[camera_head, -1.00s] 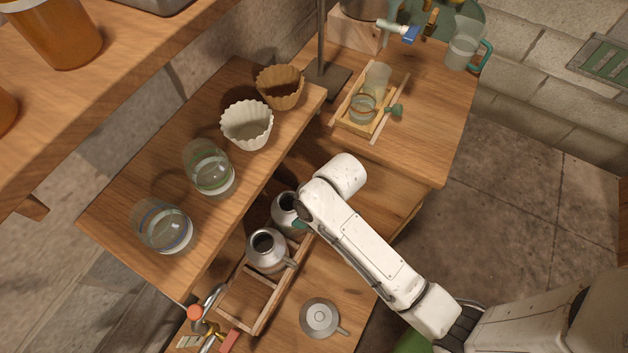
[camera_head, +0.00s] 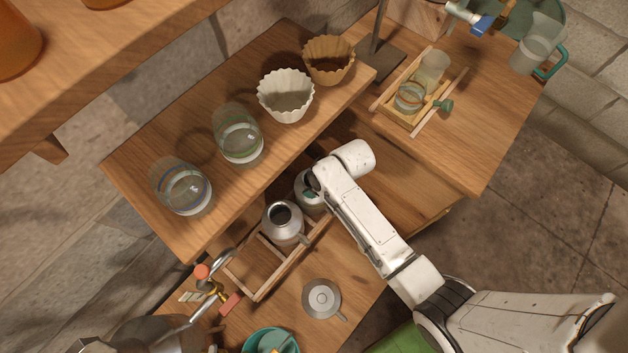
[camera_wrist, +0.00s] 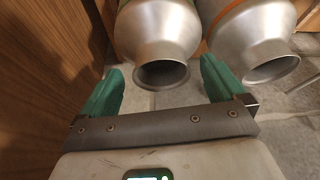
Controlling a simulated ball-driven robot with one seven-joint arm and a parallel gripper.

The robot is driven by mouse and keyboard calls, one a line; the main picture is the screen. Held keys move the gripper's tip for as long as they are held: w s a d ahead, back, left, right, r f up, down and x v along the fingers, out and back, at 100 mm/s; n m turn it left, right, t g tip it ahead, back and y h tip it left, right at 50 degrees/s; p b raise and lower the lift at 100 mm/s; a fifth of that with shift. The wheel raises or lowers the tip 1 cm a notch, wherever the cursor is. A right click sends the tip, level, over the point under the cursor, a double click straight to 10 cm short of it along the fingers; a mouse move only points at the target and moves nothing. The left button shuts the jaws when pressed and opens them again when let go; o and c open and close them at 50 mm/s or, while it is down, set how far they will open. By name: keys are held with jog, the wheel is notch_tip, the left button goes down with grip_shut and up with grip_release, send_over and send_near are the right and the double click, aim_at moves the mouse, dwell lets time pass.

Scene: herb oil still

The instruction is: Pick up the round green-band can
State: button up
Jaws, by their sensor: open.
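The round green-band can is a silver metal can with a narrow open neck. In the wrist view the green-band can (camera_wrist: 158,38) lies between my gripper's two green fingers, with its mouth towards the palm. My gripper (camera_wrist: 161,66) is open, with a finger on each side of the neck; I cannot tell whether they touch it. In the head view a can (camera_head: 306,186) stands under my wrist, partly hidden by my arm, its band unseen. A second silver can, with an orange band (camera_wrist: 250,35), is close beside on the right in the wrist view.
Another open-necked can (camera_head: 284,225) stands in a wooden divided rack (camera_head: 258,262). A raised wooden shelf (camera_head: 160,150) holds glasses and fluted cups close to my arm. A silver lid-like piece (camera_head: 321,298) and a teal bowl (camera_head: 262,340) sit on the lower table.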

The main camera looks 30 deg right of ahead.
jog(key=shift+x, duration=0.85)
jog(key=c, duration=1.7)
jog(key=shift+r, duration=0.1)
